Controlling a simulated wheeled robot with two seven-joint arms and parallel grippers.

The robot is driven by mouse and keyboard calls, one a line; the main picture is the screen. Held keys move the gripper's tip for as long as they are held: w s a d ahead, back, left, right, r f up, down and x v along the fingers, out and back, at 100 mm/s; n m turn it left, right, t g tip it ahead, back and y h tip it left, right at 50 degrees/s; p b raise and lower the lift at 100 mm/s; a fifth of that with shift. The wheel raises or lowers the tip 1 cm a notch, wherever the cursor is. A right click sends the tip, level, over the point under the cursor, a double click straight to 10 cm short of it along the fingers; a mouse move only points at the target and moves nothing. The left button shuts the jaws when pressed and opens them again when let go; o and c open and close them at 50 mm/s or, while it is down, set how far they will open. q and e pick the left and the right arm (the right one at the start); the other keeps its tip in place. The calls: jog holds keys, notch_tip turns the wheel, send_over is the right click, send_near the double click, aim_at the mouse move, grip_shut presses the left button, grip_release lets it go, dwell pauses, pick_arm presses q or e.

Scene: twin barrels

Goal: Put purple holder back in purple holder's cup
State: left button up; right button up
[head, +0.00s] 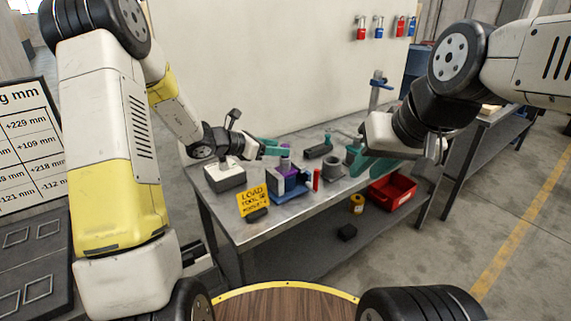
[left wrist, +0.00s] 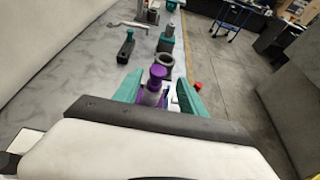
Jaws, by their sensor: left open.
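The purple holder (head: 285,151) shows as a purple knob above a grey body at a blue rack on the bench; it also shows in the left wrist view (left wrist: 157,74). A purple cup (head: 289,171) is around or just below it, partly hidden; I cannot tell whether the holder is seated in it. My left gripper (head: 272,147) is open at the holder's height. In the left wrist view its teal fingers (left wrist: 158,94) stand on either side of the holder, with no clear contact. My right gripper (head: 372,164) is over the bench's right part; its finger gap is unclear.
A blue rack (head: 287,191) stands near the bench's front edge. A yellow sign (head: 252,201), a grey block (head: 225,178), a red cylinder (head: 316,179) and a grey ring-shaped cup (head: 333,169) are close by. A red bin (head: 391,191) is on the lower shelf.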

pick_arm(q)
send_over(292, 167)
notch_tip(292, 167, down, 3)
jog(key=shift+w+f, duration=0.15)
grip_shut()
dwell(1.5)
